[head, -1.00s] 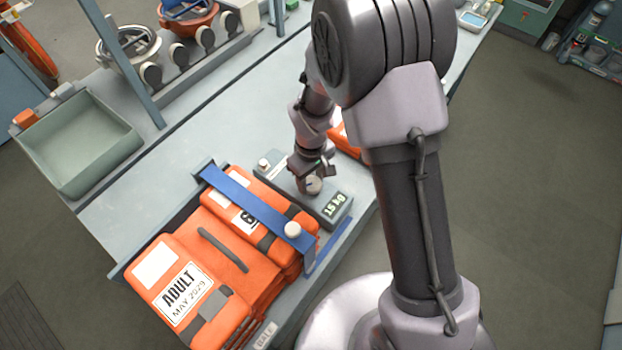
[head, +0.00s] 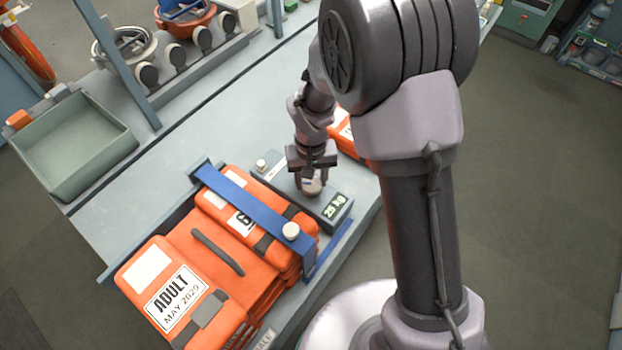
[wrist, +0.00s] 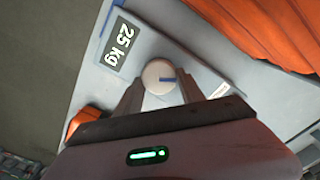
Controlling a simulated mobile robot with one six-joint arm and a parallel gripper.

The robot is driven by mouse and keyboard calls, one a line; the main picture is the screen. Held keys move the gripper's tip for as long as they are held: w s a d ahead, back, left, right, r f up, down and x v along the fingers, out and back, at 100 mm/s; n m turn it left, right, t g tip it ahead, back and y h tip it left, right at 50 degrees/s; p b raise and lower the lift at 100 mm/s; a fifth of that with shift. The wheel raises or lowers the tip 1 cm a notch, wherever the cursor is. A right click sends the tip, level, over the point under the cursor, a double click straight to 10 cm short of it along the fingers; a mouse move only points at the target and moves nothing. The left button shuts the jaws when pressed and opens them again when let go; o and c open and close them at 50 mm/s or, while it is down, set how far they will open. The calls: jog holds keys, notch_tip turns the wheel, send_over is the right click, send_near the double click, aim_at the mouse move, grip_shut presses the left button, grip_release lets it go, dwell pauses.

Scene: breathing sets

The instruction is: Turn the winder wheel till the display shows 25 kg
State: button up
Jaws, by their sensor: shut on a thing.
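The winder wheel (wrist: 160,77) is a small pale round knob with a blue mark, on a grey unit (head: 283,181). The display (head: 333,206) at the unit's near end reads 25 kg; it also shows upright enough to read in the wrist view (wrist: 118,46). My gripper (head: 311,187) is shut on the winder wheel, one finger on either side of it. In the wrist view my gripper (wrist: 157,95) partly hides the wheel's lower edge.
Orange packs marked ADULT (head: 178,300) lie beside the unit under a blue strap (head: 238,198) with a pale knob. Another orange pack (head: 343,135) is behind my wrist. A green-grey tray (head: 70,155) stands at left. The bench between is clear.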

aim_at(312, 182)
dwell(0.4)
jog(key=o, duration=1.4)
jog(key=shift+c, duration=0.2)
notch_tip(312, 182, up, 18)
jog(key=p, duration=0.4)
jog(key=shift+f+p, duration=0.25)
jog(key=shift+p, duration=0.05)
jog(key=shift+d, duration=0.1)
jog(key=s+d+m+t+y+b, duration=0.1)
jog(key=s+d+m+t+b, duration=0.2)
jog(key=s+b, duration=0.3)
jog(key=s+d+r+m+t+y+b, duration=0.1)
jog(key=s+d+b, duration=0.4)
jog(key=s, duration=0.6)
jog(key=shift+s+d+r+m+t+b, duration=0.3)
jog(key=shift+s+d+m+t+b, duration=0.1)
jog(key=shift+m+t+b, duration=0.55)
